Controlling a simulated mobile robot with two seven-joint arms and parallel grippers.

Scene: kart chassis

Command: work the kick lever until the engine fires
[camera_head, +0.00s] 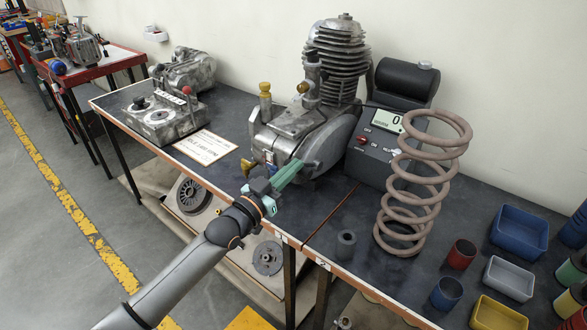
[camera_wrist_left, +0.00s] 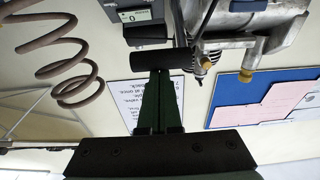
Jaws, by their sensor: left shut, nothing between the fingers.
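The grey finned engine (camera_head: 335,60) stands on the dark bench. My left gripper (camera_head: 298,165) is in front of its lower casing, with its green fingers shut and empty, pointing toward the engine. In the left wrist view, the shut fingers (camera_wrist_left: 158,75) meet a dark round bar in the picture. This bar, which looks like the kick lever's pedal (camera_wrist_left: 150,60), lies crosswise at the fingertips. I cannot tell whether they touch. The lever is not clear in the head view, where the gripper may cover it. My right gripper is not in view.
A dark box with a display (camera_head: 388,120) reading 0 stands right of the engine. A large coil spring (camera_head: 410,190) stands near the bench front, with bins such as a blue one (camera_head: 519,232) further right. A printed card (camera_head: 205,147) lies left of the engine.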

